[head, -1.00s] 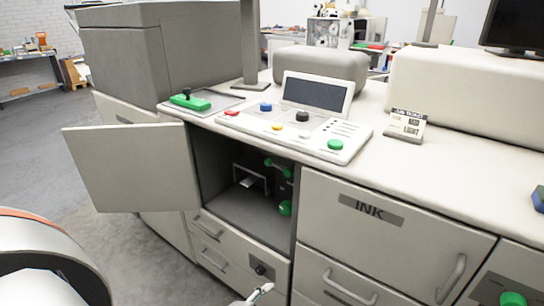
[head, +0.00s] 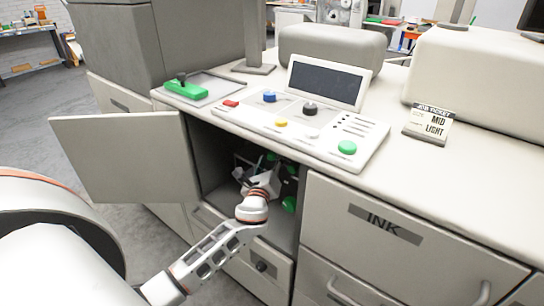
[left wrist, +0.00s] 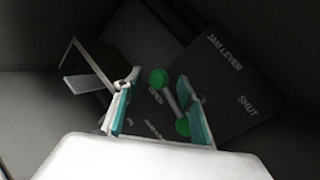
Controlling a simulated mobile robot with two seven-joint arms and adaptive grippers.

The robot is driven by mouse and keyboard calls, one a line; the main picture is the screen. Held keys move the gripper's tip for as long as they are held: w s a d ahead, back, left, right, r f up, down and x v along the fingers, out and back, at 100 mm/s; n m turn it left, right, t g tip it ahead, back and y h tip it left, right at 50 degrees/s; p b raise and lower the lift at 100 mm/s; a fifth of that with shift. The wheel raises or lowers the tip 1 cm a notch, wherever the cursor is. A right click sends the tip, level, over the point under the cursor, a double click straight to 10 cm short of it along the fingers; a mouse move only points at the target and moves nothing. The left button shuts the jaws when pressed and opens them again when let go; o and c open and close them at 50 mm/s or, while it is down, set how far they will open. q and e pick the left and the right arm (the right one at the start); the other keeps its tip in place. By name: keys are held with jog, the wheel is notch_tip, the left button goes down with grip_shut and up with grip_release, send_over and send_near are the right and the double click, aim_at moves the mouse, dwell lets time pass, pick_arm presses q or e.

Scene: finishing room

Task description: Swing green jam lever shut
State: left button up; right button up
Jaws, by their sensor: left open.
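The green jam lever shows in the left wrist view as a grey bar (left wrist: 171,101) with a green knob at its upper end (left wrist: 158,77) and a green piece at its lower end. It is mounted on a dark panel (left wrist: 228,90) marked JAM LEVER, OPEN and SHUT. In the head view, green parts (head: 289,204) show inside the open compartment, partly hidden by my arm. My left gripper (left wrist: 157,96) is open inside the compartment, its teal-padded fingers on either side of the lever in the picture. Contact cannot be told. In the head view the left gripper (head: 262,179) is small. My right gripper is not in view.
The compartment door (head: 128,160) stands open to the left. The INK drawer (head: 385,227) is right of the opening, and a small drawer lies below it. The control panel (head: 300,125) is on the counter above. A pale bracket (left wrist: 92,75) sits left inside the compartment.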

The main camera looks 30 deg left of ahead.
pick_arm(q)
jog(key=shift+x, duration=1.15)
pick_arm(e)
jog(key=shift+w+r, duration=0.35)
pick_arm(q)
jog(key=c, duration=1.1)
grip_shut()
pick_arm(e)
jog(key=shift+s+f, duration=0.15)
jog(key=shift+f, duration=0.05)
pick_arm(q)
jog(key=shift+s+f, duration=0.1)
jog(key=shift+f, duration=0.05)
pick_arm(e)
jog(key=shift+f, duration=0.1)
